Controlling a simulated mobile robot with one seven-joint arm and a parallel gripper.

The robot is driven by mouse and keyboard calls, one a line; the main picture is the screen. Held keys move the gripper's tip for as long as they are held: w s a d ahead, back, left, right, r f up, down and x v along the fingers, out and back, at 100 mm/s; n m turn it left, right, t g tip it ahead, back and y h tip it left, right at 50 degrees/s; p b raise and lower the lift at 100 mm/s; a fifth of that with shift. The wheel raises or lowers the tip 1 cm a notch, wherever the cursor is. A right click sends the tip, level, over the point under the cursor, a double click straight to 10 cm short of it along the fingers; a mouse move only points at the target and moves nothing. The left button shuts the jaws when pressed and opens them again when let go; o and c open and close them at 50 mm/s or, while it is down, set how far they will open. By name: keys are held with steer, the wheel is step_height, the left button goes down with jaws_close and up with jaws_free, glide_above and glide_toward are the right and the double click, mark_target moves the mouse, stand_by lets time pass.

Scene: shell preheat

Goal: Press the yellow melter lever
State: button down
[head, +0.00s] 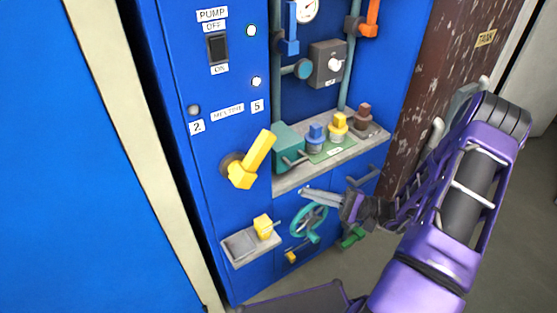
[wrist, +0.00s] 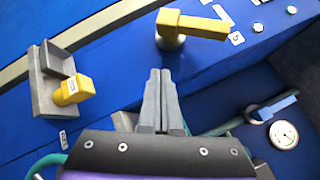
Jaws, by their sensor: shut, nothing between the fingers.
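The yellow melter lever (head: 257,153) is on the blue panel's front, below the MELTER label (head: 228,112) with its "2" and "5" tags. Its handle slants up and to the right in the head view. The lever (wrist: 195,25) also shows at the top of the wrist view, just beyond my fingertips. My gripper (head: 303,192) is shut and empty, below and to the right of the lever in the head view. In the wrist view my gripper (wrist: 161,72) points toward the lever's pivot end with a visible gap. I see no contact.
A grey tray (head: 238,246) with a yellow block (head: 262,226) juts out below the lever. A teal handwheel (head: 308,222) is just below my gripper. A shelf (head: 290,183) holds blue, yellow and brown pieces. A pump switch (head: 217,48) is above.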

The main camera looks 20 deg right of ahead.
mark_target(253, 160)
steer(key=d+r+m+t, duration=0.1)
steer(key=t, duration=0.1)
steer(key=d+r+m+t+y, duration=0.1)
steer(key=r+t, duration=0.1)
steer(key=shift+w+d, duration=0.15)
steer(key=shift+d, duration=0.2)
steer(key=s+r+x, duration=0.1)
steer(key=s+x, duration=0.1)
steer(key=x, duration=1.1)
steer(key=shift+s+a+r, duration=0.2)
steer(key=shift+a+r, duration=0.1)
